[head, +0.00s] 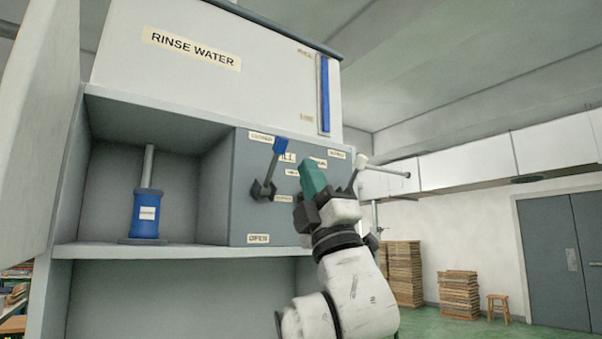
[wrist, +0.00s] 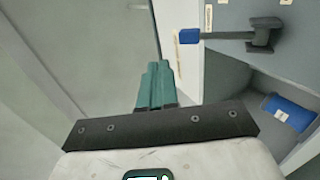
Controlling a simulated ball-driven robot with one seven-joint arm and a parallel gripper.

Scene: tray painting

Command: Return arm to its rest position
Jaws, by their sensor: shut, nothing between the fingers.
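My gripper (head: 312,178) has teal fingers and is raised in front of the grey control panel (head: 240,215) in the head view. Its fingers are together with nothing between them. In the wrist view the gripper (wrist: 157,75) points up past the panel's edge, with open space to its left. A blue-handled lever (head: 278,148) stands on the panel just left of my gripper and is apart from it. The lever also shows in the wrist view (wrist: 215,36), at upper right. A white-knobbed lever (head: 359,164) is just right of my gripper; part of the panel's lettering is hidden.
A white tank (head: 200,65) labelled RINSE WATER sits above the panel. A blue cylinder with a rod (head: 146,213) stands in the open bay on the left. Stacked boards (head: 459,295), a stool (head: 498,306) and grey doors (head: 560,255) are far right, with open green floor before them.

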